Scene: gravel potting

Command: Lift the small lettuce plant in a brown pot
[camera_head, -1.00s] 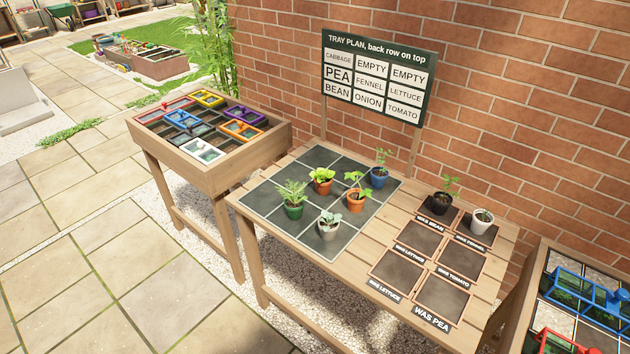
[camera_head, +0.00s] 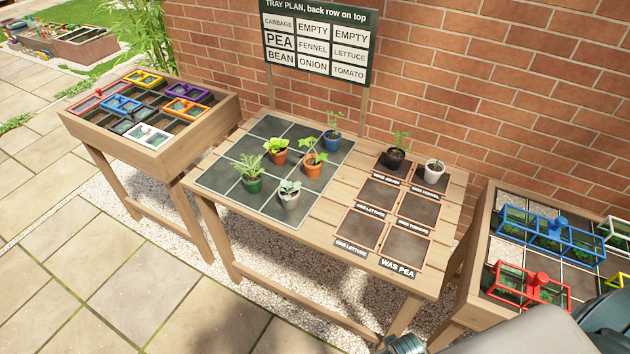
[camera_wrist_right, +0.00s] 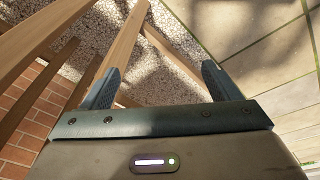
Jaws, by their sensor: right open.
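My right gripper (camera_wrist_right: 160,84) shows in the right wrist view, open and empty, above gravel and beside wooden table legs. It is well away from the pots. Part of my right arm shows at the bottom right of the head view. My left gripper is not in view.
Green (camera_head: 251,185), grey (camera_head: 289,201) and blue (camera_head: 332,144) pots share the tray. Black (camera_head: 396,160) and white (camera_head: 432,174) pots stand on labelled squares; the front squares are empty. A plan sign (camera_head: 318,42) stands behind. Crates with coloured frames flank the table.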

